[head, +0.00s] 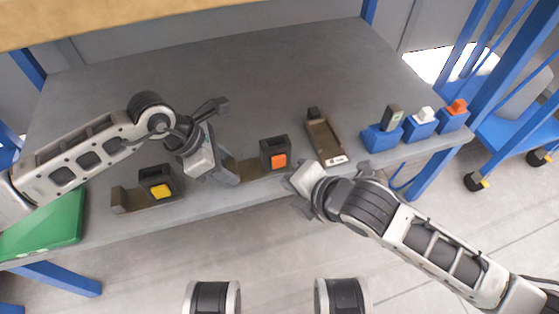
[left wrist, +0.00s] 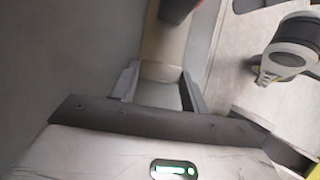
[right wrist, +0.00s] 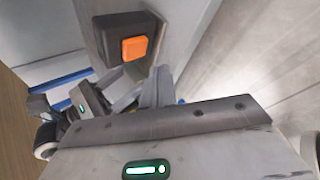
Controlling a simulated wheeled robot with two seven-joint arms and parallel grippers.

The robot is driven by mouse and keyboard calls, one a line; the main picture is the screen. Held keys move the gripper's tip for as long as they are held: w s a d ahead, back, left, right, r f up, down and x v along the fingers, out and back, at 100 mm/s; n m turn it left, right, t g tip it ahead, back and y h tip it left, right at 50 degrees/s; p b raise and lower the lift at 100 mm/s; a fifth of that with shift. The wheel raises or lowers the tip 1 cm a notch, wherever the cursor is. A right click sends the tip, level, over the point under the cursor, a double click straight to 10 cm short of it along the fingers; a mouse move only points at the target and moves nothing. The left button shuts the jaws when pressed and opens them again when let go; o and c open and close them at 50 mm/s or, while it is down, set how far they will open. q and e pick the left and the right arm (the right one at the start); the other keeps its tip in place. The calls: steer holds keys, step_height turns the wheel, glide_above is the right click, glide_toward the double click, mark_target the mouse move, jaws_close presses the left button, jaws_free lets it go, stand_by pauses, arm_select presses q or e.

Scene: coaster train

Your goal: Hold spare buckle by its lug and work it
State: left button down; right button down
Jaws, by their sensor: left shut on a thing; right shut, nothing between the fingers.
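A buckle with a dark body and an orange button (head: 278,160) lies near the table's front edge, with a flat brown lug (head: 248,168) on its left. My left gripper (head: 230,172) is shut on this lug; in the left wrist view the tan lug (left wrist: 163,55) runs between the fingers. My right gripper (head: 297,182) is shut and empty, just right of and in front of the body. In the right wrist view the orange button (right wrist: 134,48) is beyond the closed fingers (right wrist: 156,90), apart from them. Which buckle is the spare is not marked legibly.
A buckle with a yellow button (head: 161,190) lies to the left. A brown piece with a white label (head: 325,143) lies to the right. Several blue blocks (head: 381,138) with inserts stand at the right end. A green tray (head: 50,225) is at far left. The table's back is clear.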

mark_target(277, 168)
steer(key=shift+w+a, duration=0.25)
steer(key=shift+w, duration=0.6)
steer(key=shift+w, duration=0.1)
stand_by(1.4)
steer(key=shift+w+a, duration=0.1)
steer(key=shift+w, duration=0.25)
steer(key=shift+w+a, duration=0.15)
steer(key=shift+w, duration=0.3)
stand_by(0.7)
steer(key=shift+s, duration=0.1)
steer(key=shift+s+d, duration=0.3)
steer(key=shift+s, duration=0.45)
steer(key=s, duration=0.2)
steer(key=s+d, duration=0.1)
steer(key=s, duration=0.2)
steer(key=shift+d, duration=0.15)
